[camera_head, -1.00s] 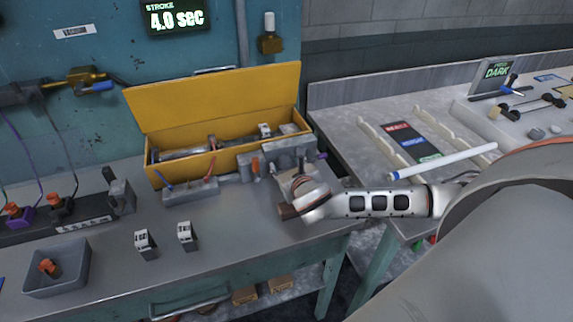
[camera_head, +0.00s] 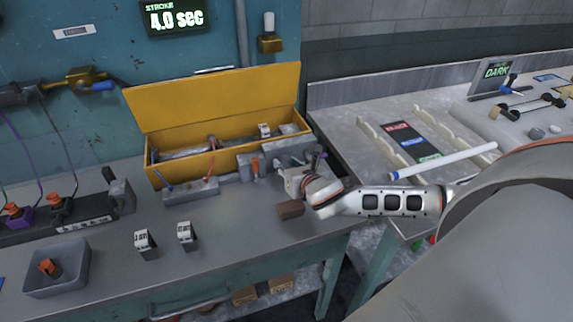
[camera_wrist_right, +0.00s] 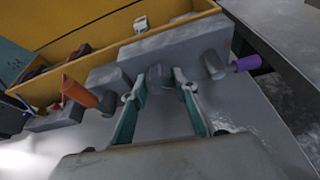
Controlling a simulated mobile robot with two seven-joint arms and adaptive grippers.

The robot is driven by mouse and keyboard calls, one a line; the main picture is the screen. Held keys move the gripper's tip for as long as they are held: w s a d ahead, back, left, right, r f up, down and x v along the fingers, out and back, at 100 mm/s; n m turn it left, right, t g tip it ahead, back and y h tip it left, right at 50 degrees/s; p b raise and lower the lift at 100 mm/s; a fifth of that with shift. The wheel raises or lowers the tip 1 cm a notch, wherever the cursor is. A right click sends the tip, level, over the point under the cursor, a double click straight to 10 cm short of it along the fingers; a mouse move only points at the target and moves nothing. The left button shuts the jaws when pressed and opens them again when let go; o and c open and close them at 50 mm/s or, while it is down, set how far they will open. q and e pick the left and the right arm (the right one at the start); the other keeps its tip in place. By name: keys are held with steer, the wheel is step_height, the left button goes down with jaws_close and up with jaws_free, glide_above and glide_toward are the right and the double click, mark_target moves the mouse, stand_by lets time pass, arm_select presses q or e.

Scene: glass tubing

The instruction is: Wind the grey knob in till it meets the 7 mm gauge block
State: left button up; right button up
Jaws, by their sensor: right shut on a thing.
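My right gripper (camera_head: 287,176) is at the front of the grey block fixture (camera_head: 285,155) at the back right of the bench. In the right wrist view its two teal-lined fingers (camera_wrist_right: 168,76) converge on the grey knob (camera_wrist_right: 166,84), small and dim between the tips, and are shut on it. The knob is hidden by the gripper in the head view. Two small white-and-dark labelled blocks, a left one (camera_head: 145,243) and a right one (camera_head: 187,236), stand at the front of the bench. I cannot read a 7 mm mark on either. My left gripper is not in view.
An orange lever (camera_wrist_right: 78,92) and a purple-tipped lever (camera_wrist_right: 245,63) flank the gripper. An open yellow box (camera_head: 215,157) stands behind. A brown block (camera_head: 290,209) lies just in front. A grey bin (camera_head: 58,268) is at the front left. The middle bench top is clear.

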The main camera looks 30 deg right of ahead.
steer(key=m, duration=0.1)
steer(key=m+y, duration=0.1)
steer(key=shift+s+d+f+m+t+y, duration=0.1)
steer(key=shift+f+m+t+y, duration=0.1)
steer(key=shift+m+t+y, duration=0.1)
steer(key=shift+m+y+b, duration=0.5)
steer(key=shift+m+b, duration=0.15)
steer(key=shift+m, duration=0.05)
steer(key=shift+m+t, duration=0.3)
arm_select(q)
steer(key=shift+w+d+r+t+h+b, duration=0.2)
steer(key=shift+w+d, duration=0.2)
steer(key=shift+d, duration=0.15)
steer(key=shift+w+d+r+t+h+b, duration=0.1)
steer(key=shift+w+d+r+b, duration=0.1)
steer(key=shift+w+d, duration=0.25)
arm_select(e)
steer(key=shift+y, duration=0.3)
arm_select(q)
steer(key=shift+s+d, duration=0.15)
arm_select(e)
steer(key=shift+m, duration=0.3)
steer(key=o, duration=1.1)
steer(key=shift+r, duration=0.1)
